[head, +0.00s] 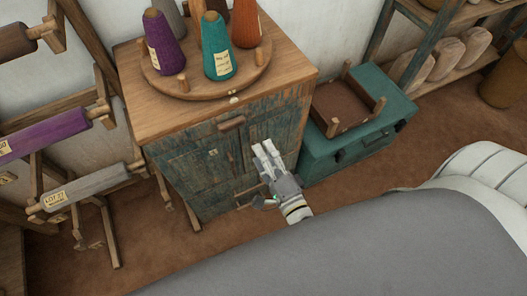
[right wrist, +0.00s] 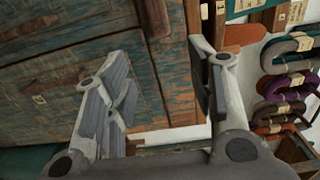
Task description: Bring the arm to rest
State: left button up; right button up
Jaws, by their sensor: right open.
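My right gripper (head: 268,158) is in the head view, in front of the wooden cabinet (head: 205,165) with worn blue-green doors. It also shows in the right wrist view (right wrist: 160,95), with its fingers spread apart and nothing between them. The cabinet front fills the upper left of that view. Whether the fingers touch the cabinet cannot be told. My left gripper is not in view.
A round wooden tray (head: 262,62) with purple, teal and orange yarn cones stands on the cabinet. A teal chest (head: 355,140) with a brown open frame on top is to the right. A rack with a purple roll (head: 45,135) is at left. Brown floor shows between.

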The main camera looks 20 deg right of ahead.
jog(key=s+f+n+g+y, duration=0.1)
jog(key=s+f+n+g, duration=0.25)
jog(key=f, duration=0.65)
jog(key=s+f+n+g, duration=0.2)
jog(key=s+f+n, duration=0.15)
jog(key=f, duration=0.55)
jog(key=s+f+n+g+y, duration=0.1)
jog(key=s+f+n+g, duration=0.3)
jog(key=f, duration=0.6)
jog(key=s+d+f+n+g+h, duration=0.1)
jog(key=s+d+f+n+g, duration=0.2)
jog(key=s+f, duration=0.4)
jog(key=s+d+f+n+g+h, duration=0.1)
jog(key=s+d+f+n+g, duration=0.2)
jog(key=s, duration=1)
notch_tip(320, 180, down, 4)
jog(key=n+g, duration=0.1)
jog(key=n, duration=0.2)
jog(key=shift+s+d+h, duration=0.3)
jog(key=shift+s+d, duration=0.05)
jog(key=shift+s, duration=0.05)
jog(key=shift+g, duration=0.25)
